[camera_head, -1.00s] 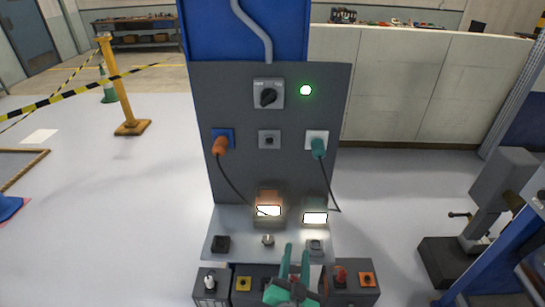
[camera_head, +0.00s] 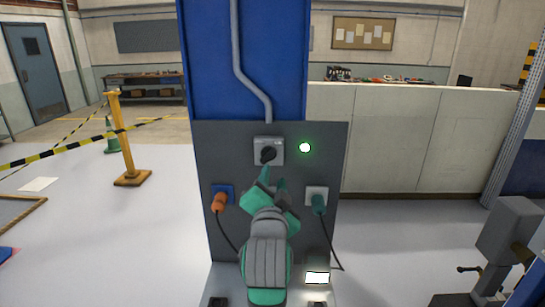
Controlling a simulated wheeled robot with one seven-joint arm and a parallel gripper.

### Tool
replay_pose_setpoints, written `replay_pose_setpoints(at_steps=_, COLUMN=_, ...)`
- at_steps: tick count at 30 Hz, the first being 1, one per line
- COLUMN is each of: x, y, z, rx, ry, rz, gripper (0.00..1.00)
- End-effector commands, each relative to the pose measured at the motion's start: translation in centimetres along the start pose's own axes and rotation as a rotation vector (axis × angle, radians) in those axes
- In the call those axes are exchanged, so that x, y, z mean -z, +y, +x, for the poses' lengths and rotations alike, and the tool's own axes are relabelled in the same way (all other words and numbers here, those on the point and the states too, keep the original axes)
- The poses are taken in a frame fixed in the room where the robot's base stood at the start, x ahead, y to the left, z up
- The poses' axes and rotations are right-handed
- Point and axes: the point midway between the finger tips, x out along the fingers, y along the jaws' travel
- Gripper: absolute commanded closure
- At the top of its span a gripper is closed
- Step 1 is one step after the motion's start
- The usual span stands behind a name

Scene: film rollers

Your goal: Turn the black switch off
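The black switch (camera_head: 268,154) is a round knob on a light grey plate in the upper part of the dark grey panel (camera_head: 225,140). A green lamp (camera_head: 305,147) glows to its right. My green and grey gripper (camera_head: 272,178) is raised in front of the panel, its fingertips just below the knob. Two fingers show slightly apart with nothing seen between them. I cannot tell whether the left fingertip touches the knob. My arm hides the panel's middle socket and the orange-lit lamp.
An orange plug (camera_head: 219,202) and a teal plug (camera_head: 319,204) with hanging black cables flank my gripper. A lit white lamp (camera_head: 317,277) is low on the right. A blue column (camera_head: 210,60) with a grey conduit rises behind the panel.

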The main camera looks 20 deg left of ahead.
Motion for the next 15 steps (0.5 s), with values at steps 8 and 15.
replay_pose_setpoints(at_steps=8, x=0.7, y=-1.7, z=1.1, rx=0.008, ry=-0.004, rz=0.016, gripper=0.67)
replay_pose_setpoints(at_steps=15, x=0.7, y=-1.6, z=5.0, rx=0.007, ry=-0.004, rz=0.015, gripper=0.67)
